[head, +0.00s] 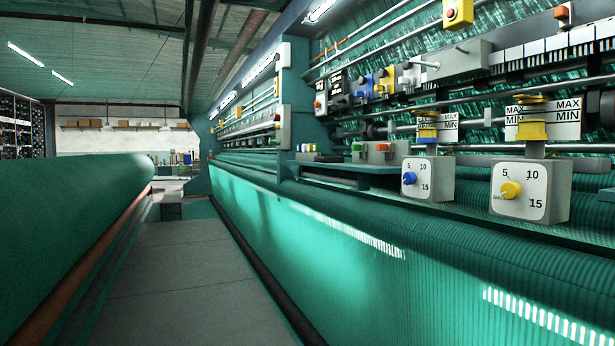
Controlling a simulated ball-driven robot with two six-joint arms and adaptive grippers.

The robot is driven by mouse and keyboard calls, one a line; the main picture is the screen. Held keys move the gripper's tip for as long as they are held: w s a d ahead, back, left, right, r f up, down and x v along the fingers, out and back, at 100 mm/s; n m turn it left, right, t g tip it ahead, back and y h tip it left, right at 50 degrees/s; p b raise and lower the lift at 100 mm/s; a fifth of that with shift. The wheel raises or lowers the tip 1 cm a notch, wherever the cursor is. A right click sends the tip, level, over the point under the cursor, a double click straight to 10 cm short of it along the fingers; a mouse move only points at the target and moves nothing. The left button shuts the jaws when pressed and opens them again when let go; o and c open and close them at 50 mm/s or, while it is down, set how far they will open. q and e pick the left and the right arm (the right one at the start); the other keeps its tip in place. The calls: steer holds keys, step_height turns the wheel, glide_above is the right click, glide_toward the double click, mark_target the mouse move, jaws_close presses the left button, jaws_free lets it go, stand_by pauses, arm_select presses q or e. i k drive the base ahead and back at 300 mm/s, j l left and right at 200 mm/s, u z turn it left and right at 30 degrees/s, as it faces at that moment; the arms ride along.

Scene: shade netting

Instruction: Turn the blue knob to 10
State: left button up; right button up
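The blue knob (409,178) sits on the front of a pale box (430,185) on the right side of the head view. The dial face around it is marked 5, 10 and 15. The knob's pointer is too small to read clearly. A yellow knob (510,190) sits on a similar, nearer dial box (545,175) to the right, with the same 5, 10, 15 marks. Neither of my grippers shows in this view, and nothing touches the blue knob.
The dial boxes stand along a long machine with green netting (400,255) below them. MAX/MIN plates (553,118) and rods are above. A shelf with coloured buttons (380,150) lies left of the blue dial. A grey walkway (175,270) runs clear, with a large green roll (70,220) at left.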

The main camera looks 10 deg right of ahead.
mark_target(409, 178)
steer(key=i+j+u, duration=0.1)
steer(key=i, duration=0.6)
steer(key=i+j, duration=0.15)
steer(key=i, duration=0.55)
steer(key=u, duration=0.05)
